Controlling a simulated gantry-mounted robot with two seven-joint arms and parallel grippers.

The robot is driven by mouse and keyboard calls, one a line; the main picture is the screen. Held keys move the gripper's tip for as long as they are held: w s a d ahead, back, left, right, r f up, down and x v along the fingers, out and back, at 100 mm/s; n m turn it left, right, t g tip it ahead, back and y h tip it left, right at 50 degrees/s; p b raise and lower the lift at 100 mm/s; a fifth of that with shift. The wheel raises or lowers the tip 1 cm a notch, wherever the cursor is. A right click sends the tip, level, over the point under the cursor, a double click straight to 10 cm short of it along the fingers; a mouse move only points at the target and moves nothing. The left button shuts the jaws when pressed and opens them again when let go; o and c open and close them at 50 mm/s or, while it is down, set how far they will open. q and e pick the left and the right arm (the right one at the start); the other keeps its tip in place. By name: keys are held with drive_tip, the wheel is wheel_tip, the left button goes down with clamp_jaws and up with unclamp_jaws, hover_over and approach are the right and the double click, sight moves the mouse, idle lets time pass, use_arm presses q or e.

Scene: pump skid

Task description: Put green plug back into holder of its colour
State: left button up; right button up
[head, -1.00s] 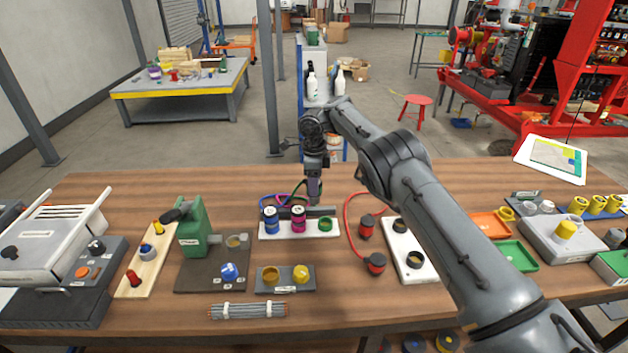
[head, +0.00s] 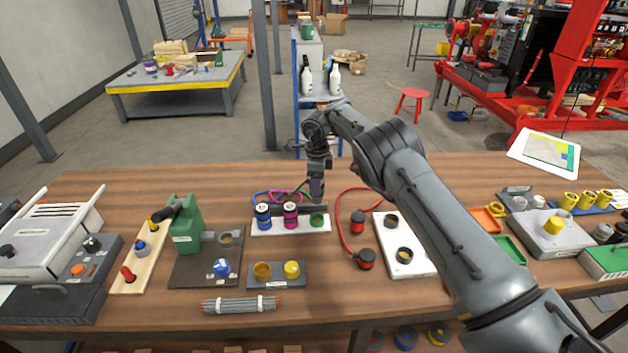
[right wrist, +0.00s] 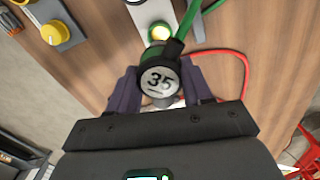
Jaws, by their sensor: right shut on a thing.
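My right gripper (right wrist: 160,95) is shut on the green plug (right wrist: 158,78), whose round grey end reads "35" and whose green cable leads up and right. In the head view the gripper (head: 317,192) hangs just behind the white holder block (head: 283,230); the plug there is mostly hidden. The green holder (head: 317,219) is at the block's right end, empty. In the right wrist view the green holder (right wrist: 160,31) appears just beyond the plug, apart as far as I can tell. My left gripper is not in view.
A blue plug (head: 263,217) and a magenta plug (head: 290,216) stand in the same block, left of the green holder. A red cable with red-black plugs (head: 358,222) lies to the right, beside a white plate (head: 378,240). A yellow knob block (head: 290,270) is in front.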

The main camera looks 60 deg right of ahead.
sight(317, 200)
drive_tip(key=shift+s+f, duration=0.1)
drive_tip(key=shift+f, duration=0.3)
wheel_tip(317, 200, down, 6)
drive_tip(key=b, duration=0.5)
drive_tip(key=shift+r+b, duration=0.2)
drive_tip(key=shift+b, duration=0.1)
drive_tip(key=shift+r+p, duration=0.35)
drive_tip(key=shift+r, duration=0.05)
drive_tip(key=shift+p, duration=0.4)
idle(0.7)
drive_tip(key=shift+f, duration=0.75)
